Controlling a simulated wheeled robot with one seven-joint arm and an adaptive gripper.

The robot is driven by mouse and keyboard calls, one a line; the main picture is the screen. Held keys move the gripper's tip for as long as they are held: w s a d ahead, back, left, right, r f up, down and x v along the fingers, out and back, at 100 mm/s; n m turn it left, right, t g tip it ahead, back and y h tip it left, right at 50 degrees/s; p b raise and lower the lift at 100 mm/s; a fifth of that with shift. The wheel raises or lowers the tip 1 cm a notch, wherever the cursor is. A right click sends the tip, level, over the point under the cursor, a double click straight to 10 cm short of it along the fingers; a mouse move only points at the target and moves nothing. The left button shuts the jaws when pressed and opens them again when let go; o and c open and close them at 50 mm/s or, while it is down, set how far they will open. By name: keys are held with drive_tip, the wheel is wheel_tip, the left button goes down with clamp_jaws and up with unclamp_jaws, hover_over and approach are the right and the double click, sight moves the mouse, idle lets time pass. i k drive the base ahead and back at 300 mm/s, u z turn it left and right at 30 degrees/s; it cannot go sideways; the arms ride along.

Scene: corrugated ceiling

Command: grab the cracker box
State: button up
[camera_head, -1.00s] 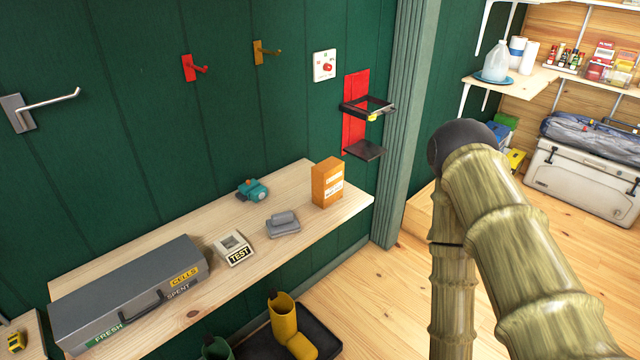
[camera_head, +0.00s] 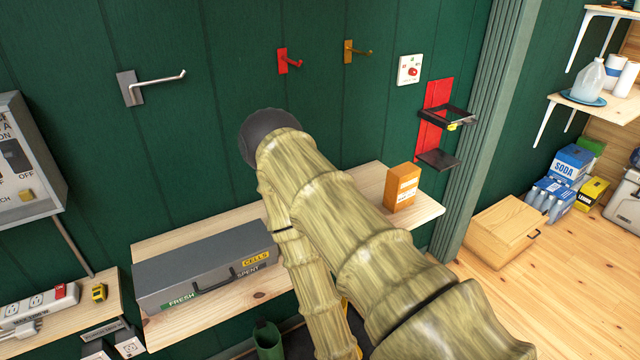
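An orange box (camera_head: 402,188), which looks like the cracker box though its label is too small to read, stands upright at the right end of the wooden wall shelf (camera_head: 190,240). My bamboo-like arm (camera_head: 330,220) crosses the middle of the view and hides part of the shelf left of the box. No gripper fingers can be made out, so I cannot see whether the gripper is open or shut. The box stands apart from the visible part of my arm.
A grey battery case (camera_head: 205,265) fills the shelf's left side. Hooks (camera_head: 290,61) and a red bracket (camera_head: 436,125) are on the green wall.

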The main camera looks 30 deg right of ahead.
sight(402, 181)
drive_tip(key=u, duration=1.05)
drive_tip(key=k, duration=1.1)
drive_tip(key=z, duration=1.2)
drive_tip(key=i, duration=0.1)
